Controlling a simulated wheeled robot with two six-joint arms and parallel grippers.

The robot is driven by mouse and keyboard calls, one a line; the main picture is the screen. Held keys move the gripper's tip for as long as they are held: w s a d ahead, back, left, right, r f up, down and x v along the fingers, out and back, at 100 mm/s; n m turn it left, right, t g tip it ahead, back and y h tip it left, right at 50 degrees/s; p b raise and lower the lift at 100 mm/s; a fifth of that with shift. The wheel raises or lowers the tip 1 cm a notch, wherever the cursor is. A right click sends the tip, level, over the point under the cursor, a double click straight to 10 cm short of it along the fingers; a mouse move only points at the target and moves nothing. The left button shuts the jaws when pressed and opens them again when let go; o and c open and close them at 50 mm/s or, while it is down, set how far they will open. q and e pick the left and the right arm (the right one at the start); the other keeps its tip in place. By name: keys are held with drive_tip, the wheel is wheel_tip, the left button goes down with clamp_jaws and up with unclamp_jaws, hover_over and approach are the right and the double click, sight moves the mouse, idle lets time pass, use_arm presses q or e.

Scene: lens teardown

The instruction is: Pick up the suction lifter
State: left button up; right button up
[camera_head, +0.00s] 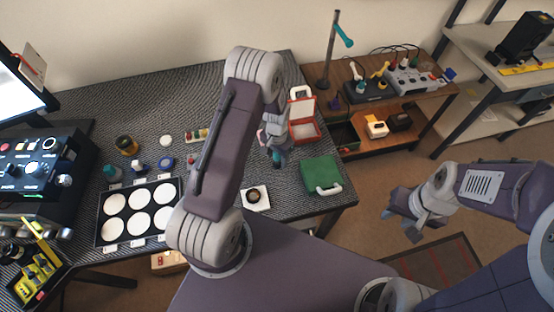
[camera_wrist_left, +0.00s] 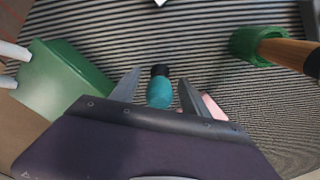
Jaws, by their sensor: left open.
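A small teal tool with a black end, which looks like the suction lifter, shows in the left wrist view (camera_wrist_left: 160,88). It lies between the two fingers of my left gripper (camera_wrist_left: 157,95), with a gap on both sides. In the head view my left gripper (camera_head: 278,156) is over the right part of the dark mat, and a bit of teal (camera_head: 277,158) shows at its fingers. The left gripper is open. My right gripper (camera_head: 412,226) hangs over the floor at the right, away from the desk; its finger gap is unclear.
A green case (camera_head: 320,174) with a white handle lies just right of the left gripper; an open red box (camera_head: 303,118) stands behind. In the left wrist view a green-ended wooden handle (camera_wrist_left: 285,50) is at the right. A white pad (camera_head: 256,198) and black tray (camera_head: 100,240) lie left.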

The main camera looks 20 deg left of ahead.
use_arm(q)
drive_tip(key=shift+w+f, duration=0.15)
drive_tip(key=shift+f, duration=0.7)
drive_tip(key=shift+r, duration=0.1)
clamp_jaws()
drive_tip(key=r, duration=0.4)
drive_tip(key=shift+d+r, duration=0.25)
drive_tip(key=shift+d, duration=0.15)
drive_tip(key=s+d+r, duration=0.2)
drive_tip(key=d+r, duration=0.1)
drive_tip(key=d, duration=0.2)
drive_tip(key=s+d+r+b, duration=0.1)
drive_tip(key=s+d+r, duration=0.1)
drive_tip(key=d, duration=0.3)
drive_tip(key=shift+s+r, duration=0.3)
drive_tip(key=shift+r, duration=0.45)
